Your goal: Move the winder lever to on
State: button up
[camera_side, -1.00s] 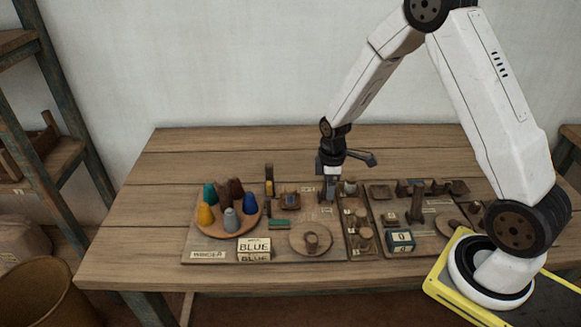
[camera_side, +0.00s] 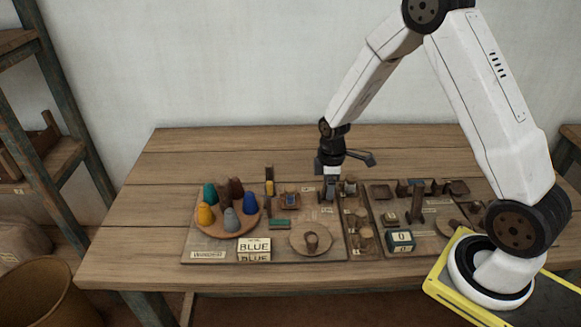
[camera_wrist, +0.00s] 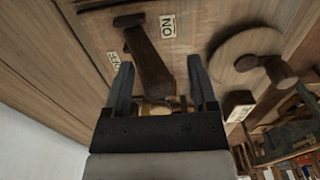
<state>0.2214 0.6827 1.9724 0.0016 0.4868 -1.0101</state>
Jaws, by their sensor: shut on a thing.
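The winder lever is a dark wooden bar (camera_wrist: 148,58) in the wrist view, on the winder board (camera_side: 290,254). An ON label (camera_wrist: 167,24) lies right of its far end, and an OFF label (camera_wrist: 114,58) lies left of it, by my left finger. My gripper (camera_wrist: 162,75) has one finger on each side of the bar and is shut on it. In the side view my gripper (camera_side: 329,193) reaches down to the right rear of the board and hides most of the lever. I cannot tell the lever's exact setting.
Left of my gripper stand a round tray (camera_side: 228,234) of coloured cones, a BLUE sign (camera_side: 254,247) and a round wooden disc (camera_side: 311,239) with a peg. Small posts and blocks crowd close to the right, with a counter box (camera_side: 400,241). The table's back is clear.

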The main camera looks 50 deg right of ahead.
jog(key=shift+s+f, duration=0.15)
jog(key=shift+s, duration=0.1)
jog(key=shift+o, duration=0.8)
jog(key=shift+w, duration=0.1)
jog(key=shift+r, duration=0.2)
jog(key=shift+w+d+r, duration=0.1)
jog(key=shift+r, duration=3.1)
jog(key=s+a+r+m+t, duration=0.2)
jog(key=s+a+r+m, duration=0.2)
jog(key=s+a+m, duration=0.5)
jog(key=s, duration=0.2)
jog(key=shift+s+r+t, duration=0.3)
jog(key=shift+r, duration=0.05)
